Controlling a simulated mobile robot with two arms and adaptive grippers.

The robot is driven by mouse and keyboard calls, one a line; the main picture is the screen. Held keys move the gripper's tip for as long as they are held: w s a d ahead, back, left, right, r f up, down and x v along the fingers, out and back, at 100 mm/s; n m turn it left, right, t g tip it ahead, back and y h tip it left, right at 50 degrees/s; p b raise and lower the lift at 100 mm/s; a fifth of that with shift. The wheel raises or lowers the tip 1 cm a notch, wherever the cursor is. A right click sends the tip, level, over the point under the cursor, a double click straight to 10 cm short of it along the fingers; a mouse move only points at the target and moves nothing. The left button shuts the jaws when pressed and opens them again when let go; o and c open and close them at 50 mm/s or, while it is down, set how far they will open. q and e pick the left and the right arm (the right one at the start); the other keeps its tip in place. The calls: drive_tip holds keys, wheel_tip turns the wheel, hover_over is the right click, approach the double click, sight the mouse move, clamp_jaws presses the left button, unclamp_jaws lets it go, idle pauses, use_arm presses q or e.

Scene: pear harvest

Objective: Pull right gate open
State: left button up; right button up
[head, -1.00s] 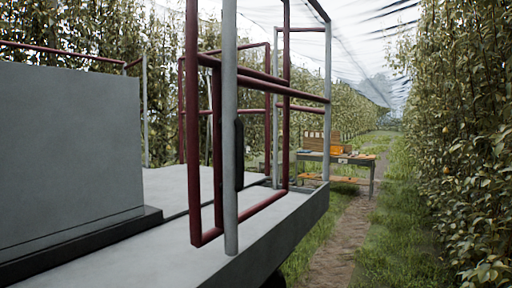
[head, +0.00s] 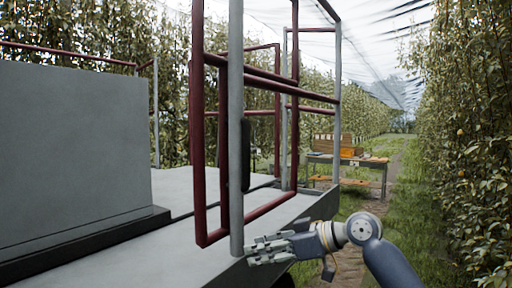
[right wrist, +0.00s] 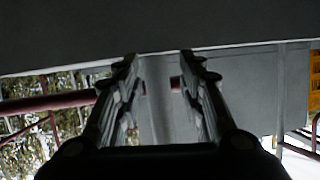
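The gate is a dark red tube frame (head: 198,150) standing on the platform's near edge, beside a grey upright post (head: 236,190). A black upright handle-like piece (head: 246,155) shows just right of the post. Which way the gate stands open, if at all, I cannot tell. My right gripper (head: 255,250) is low by the foot of the grey post, fingers pointing left. In the right wrist view its fingers (right wrist: 158,75) are apart, and a grey upright surface with a small red bit shows between or beyond them. It holds nothing that I can see. My left gripper is not in view.
The grey platform deck (head: 110,250) and a large grey box (head: 70,145) fill the left. A table (head: 345,160) with wooden crates stands farther back. Pear trees (head: 470,130) line the right side, with a grassy path between.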

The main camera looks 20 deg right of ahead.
drive_tip(key=s+d+r+n+t+y, duration=0.15)
drive_tip(key=d+r, duration=0.25)
drive_tip(key=r, duration=0.8)
drive_tip(key=s+d+r+t+y, duration=0.1)
drive_tip(key=s+d+r+y, duration=0.15)
drive_tip(key=r, duration=0.95)
drive_tip(key=p+x, duration=0.3)
drive_tip(key=x, duration=0.7)
drive_tip(key=shift+p, duration=0.4)
drive_tip(key=shift+d, duration=0.1)
clamp_jaws()
